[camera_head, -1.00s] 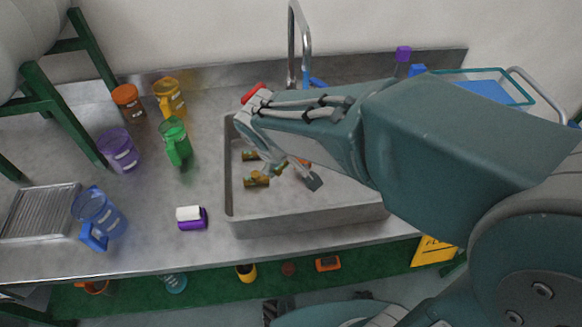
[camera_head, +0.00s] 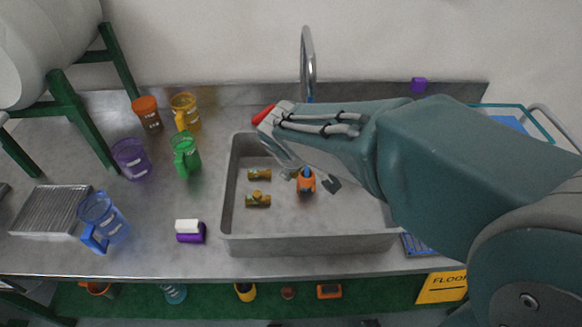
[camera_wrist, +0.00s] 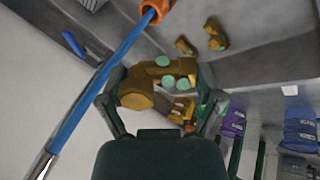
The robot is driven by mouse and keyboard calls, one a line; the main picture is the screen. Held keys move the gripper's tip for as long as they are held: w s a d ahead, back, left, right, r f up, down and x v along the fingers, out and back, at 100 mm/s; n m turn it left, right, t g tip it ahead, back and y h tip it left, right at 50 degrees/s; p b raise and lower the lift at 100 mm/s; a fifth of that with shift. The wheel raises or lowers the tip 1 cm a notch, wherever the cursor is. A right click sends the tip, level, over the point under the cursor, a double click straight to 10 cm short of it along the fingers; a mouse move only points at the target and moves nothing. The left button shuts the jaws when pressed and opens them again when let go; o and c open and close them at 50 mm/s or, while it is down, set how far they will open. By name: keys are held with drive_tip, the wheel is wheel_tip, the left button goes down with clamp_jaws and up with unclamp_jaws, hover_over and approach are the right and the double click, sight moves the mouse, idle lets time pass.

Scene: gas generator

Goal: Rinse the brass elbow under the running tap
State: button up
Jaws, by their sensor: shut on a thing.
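My gripper (camera_head: 300,168) is over the sink (camera_head: 310,244), and its arm hides part of the basin. In the wrist view the gripper (camera_wrist: 160,95) is shut on a brass elbow (camera_wrist: 138,88). The tap (camera_head: 307,55) arches over the sink from behind. A straight blue stream (camera_wrist: 92,95) runs from its metal spout (camera_wrist: 43,166) down to an orange thing (camera_wrist: 158,8). The stream passes close beside the held elbow; I cannot tell whether it touches it. In the head view, the elbow is mostly hidden.
Two brass fittings (camera_head: 259,174) (camera_head: 258,201) lie in the sink's left half. An orange thing (camera_head: 305,185) with blue on it is in the basin. Several mugs, including a green one (camera_head: 185,155) and a blue one (camera_head: 103,218), stand left on the counter (camera_head: 150,235).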

drive_tip(key=shift+w+f, duration=0.2)
drive_tip(key=shift+w, duration=0.6)
drive_tip(key=w+d+f, duration=0.1)
drive_tip(key=w, duration=0.6)
drive_tip(key=shift+w+d+f, duration=0.15)
drive_tip(key=shift+w+f, duration=0.05)
drive_tip(key=shift+f, duration=0.1)
drive_tip(key=shift+d, duration=0.1)
drive_tip(key=shift+s+d, duration=0.1)
drive_tip(key=shift+d, duration=0.05)
drive_tip(key=shift+s+d, duration=0.1)
drive_tip(key=shift+d, duration=0.3)
drive_tip(key=shift+a, duration=0.2)
drive_tip(key=shift+w+a, duration=0.2)
drive_tip(key=shift+a, duration=0.2)
